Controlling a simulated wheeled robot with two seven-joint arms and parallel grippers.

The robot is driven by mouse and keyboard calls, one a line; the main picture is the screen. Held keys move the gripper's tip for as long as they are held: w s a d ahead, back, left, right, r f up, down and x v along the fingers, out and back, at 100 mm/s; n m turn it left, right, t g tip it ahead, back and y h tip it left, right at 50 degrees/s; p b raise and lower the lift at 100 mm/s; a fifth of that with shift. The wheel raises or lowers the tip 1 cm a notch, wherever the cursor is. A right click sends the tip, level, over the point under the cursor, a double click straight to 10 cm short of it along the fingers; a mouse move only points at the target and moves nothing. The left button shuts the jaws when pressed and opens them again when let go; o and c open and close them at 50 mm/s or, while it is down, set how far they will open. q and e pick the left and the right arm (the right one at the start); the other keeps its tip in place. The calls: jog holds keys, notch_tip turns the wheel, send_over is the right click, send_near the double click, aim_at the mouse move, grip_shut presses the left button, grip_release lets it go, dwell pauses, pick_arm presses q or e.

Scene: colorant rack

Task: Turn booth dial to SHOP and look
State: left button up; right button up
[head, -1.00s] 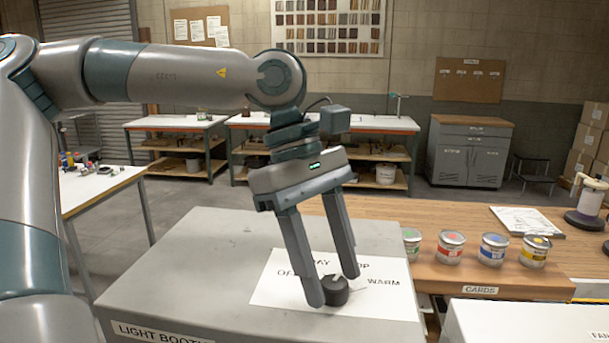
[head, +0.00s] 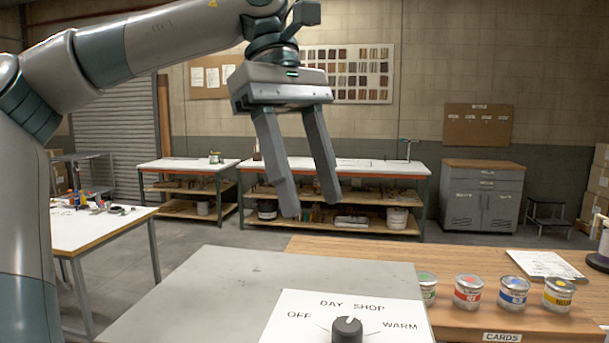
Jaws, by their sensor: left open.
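The black booth dial (head: 347,330) stands on a white label plate (head: 290,328) on top of the grey light booth (head: 215,285), at the bottom of the view. The plate reads OFF, DAY, SHOP and WARM around the dial. The dial's upper side faces the DAY and SHOP words, but I cannot tell exactly which one it points at. My left gripper (head: 309,205) is open and empty, raised above the booth and apart from the dial. My right gripper is not in view.
Several paint cans (head: 513,292) stand on the wooden counter (head: 460,262) right of the booth, with a paper sheet (head: 543,264) behind them. A white-topped table (head: 90,228) stands at left. Workbenches and a grey cabinet (head: 480,200) line the back wall.

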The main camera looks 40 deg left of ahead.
pick_arm(q)
jog(key=shift+v, duration=0.75)
